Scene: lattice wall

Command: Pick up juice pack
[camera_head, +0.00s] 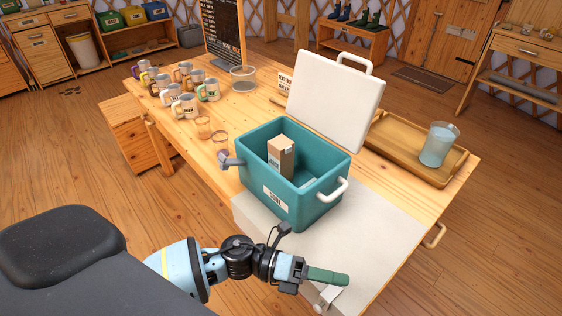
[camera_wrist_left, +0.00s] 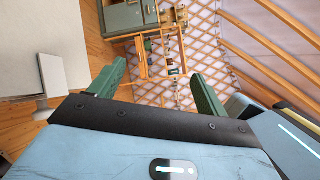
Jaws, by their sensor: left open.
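The juice pack appears to be a brown carton (camera_head: 281,157) standing upright inside the open teal cooler box (camera_head: 297,208). Its lower part is hidden by the cooler walls. My left gripper (camera_head: 326,277) has green fingers and is in front of the cooler, near the table's front edge, apart from the carton. In the left wrist view my left gripper (camera_wrist_left: 157,84) shows its two green fingers spread apart with nothing between them. The carton is not seen in that view. My right gripper is not in view.
The cooler's white lid (camera_head: 336,98) stands raised behind it. A wooden tray (camera_head: 393,143) with a glass jar (camera_head: 438,146) is at the right. The pale cloth (camera_head: 385,225) right of the cooler is clear.

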